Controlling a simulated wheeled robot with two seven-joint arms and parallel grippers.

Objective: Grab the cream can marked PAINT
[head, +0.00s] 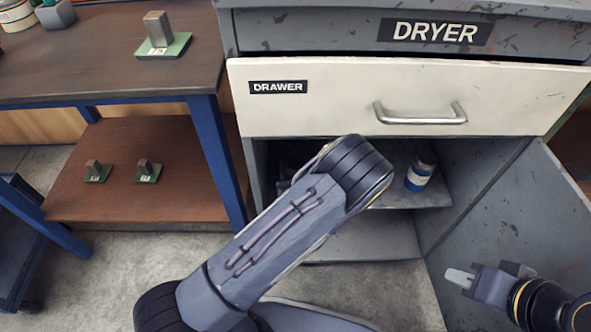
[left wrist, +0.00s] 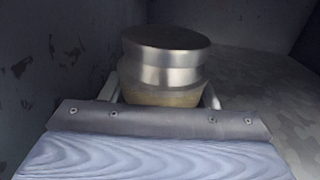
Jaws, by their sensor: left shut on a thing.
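A can (left wrist: 165,75) with a silvery metal top and a cream-yellow body fills the middle of the left wrist view. It is upright inside a dark grey compartment, and no marking shows on it. My left gripper (left wrist: 160,96) is shut on this can, with a pale finger on each side of it. In the head view my left arm reaches into the open cabinet, and the forearm hides the left gripper and the can. My right gripper (head: 461,279) is in front of the cabinet at the lower right, apart from everything; its finger gap is unclear.
A blue-and-white can (head: 420,172) stands on the cabinet shelf (head: 432,197), right of my arm. The closed cream drawer (head: 340,97) is above the opening. The cabinet door (head: 515,215) stands open at right. A workbench (head: 95,60) is at left.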

